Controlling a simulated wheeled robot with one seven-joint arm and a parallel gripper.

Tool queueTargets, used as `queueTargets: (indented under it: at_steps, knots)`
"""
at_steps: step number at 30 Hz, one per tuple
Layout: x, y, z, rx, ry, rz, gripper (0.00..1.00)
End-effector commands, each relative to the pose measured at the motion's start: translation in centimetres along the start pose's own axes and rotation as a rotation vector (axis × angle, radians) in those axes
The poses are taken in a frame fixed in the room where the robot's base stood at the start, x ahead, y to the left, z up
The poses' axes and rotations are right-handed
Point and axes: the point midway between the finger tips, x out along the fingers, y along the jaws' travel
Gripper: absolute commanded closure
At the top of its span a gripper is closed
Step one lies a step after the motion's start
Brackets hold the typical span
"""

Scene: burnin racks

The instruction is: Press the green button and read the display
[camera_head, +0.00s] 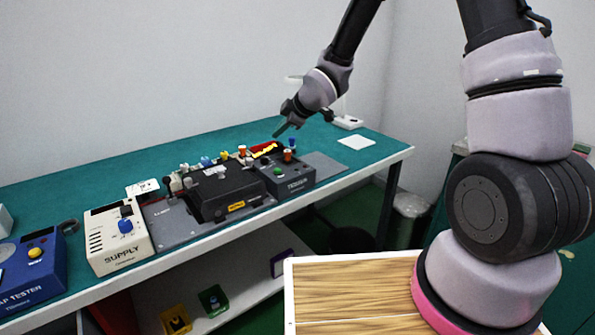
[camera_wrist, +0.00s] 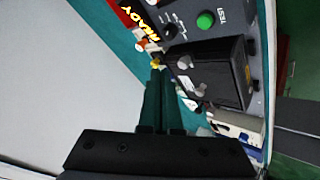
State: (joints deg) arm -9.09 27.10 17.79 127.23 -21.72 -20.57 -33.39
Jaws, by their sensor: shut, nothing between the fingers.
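The tester (camera_head: 291,184) is a dark grey box at the right end of the equipment row on the teal bench. Its green button (camera_head: 278,171) is on the top face; in the wrist view the green button (camera_wrist: 205,20) sits beside the label TEST. The display (camera_head: 264,149) is red with yellow lettering behind the box. In the wrist view the display (camera_wrist: 141,18) appears to read READY, cut by the frame edge. My gripper (camera_head: 279,132) is shut and empty, above and behind the tester, apart from the button. Its green fingers (camera_wrist: 157,78) also show in the wrist view.
Further left are a cream supply box (camera_head: 119,238) and a blue cap tester (camera_head: 32,268). Small coloured knobs or posts stand around the display. The bench behind is mostly clear.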

Motion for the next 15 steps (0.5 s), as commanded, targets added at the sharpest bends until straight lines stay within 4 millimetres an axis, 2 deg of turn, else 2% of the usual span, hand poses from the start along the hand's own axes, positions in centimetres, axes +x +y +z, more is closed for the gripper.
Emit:
queueTargets:
  at_steps: [3, 15]
  knots:
    - [0.58, -0.41, -0.28, -0.017, 0.015, -0.006, 1.00]
    - [0.79, -0.57, -0.13, -0.017, 0.015, -0.007, 1.00]
